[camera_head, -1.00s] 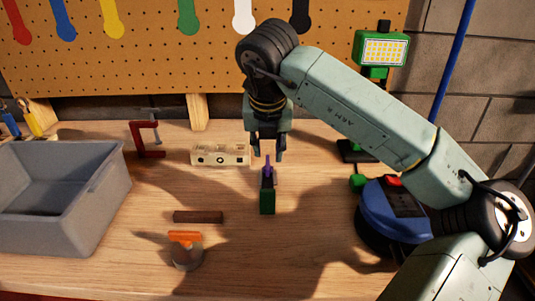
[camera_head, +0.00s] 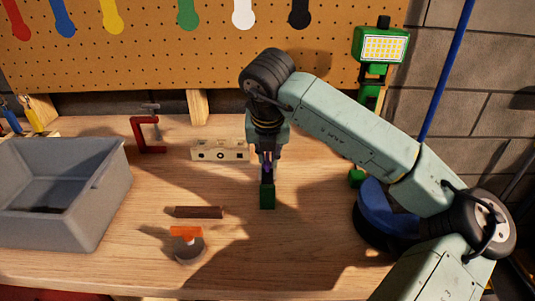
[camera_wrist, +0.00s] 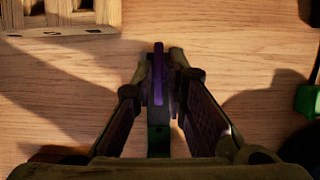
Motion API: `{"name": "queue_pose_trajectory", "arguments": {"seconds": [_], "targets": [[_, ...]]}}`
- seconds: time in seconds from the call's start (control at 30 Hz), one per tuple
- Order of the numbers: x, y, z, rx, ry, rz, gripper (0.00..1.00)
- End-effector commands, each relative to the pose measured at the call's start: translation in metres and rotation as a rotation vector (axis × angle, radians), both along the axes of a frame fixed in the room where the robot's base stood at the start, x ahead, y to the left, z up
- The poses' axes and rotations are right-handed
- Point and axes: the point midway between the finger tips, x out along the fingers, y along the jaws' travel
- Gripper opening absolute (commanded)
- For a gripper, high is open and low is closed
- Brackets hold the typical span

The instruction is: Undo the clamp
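A small upright clamp with a green base (camera_head: 267,196) and a purple lever stands on the workbench in the middle of the head view. The purple lever (camera_wrist: 158,75) and part of the green base show in the wrist view. My gripper (camera_head: 267,163) points straight down over the clamp. Its fingers are drawn in close on both sides of the purple lever and appear shut on it; the exact contact is partly hidden. A red C-clamp (camera_head: 140,136) stands apart at the back left.
A grey bin (camera_head: 100,200) stands at the left. A pale block with holes (camera_head: 220,150) lies behind the clamp. A dark bar (camera_head: 199,212) and an orange-handled tool (camera_head: 187,233) lie front left. A blue round device (camera_head: 385,220) is at the right.

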Motion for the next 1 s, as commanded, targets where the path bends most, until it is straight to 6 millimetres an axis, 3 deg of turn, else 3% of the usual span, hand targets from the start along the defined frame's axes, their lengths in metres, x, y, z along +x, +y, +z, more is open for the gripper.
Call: {"name": "queue_pose_trajectory", "arguments": {"seconds": [0.1,0.63,1.0], "targets": [[-0.0001,0.0012,-0.0001,0.002,0.000,0.002,0.00],[-0.0001,0.0009,-0.0022,0.002,0.000,0.020,0.00],[0.0001,-0.0009,-0.0063,0.003,0.001,0.225,0.00]]}}
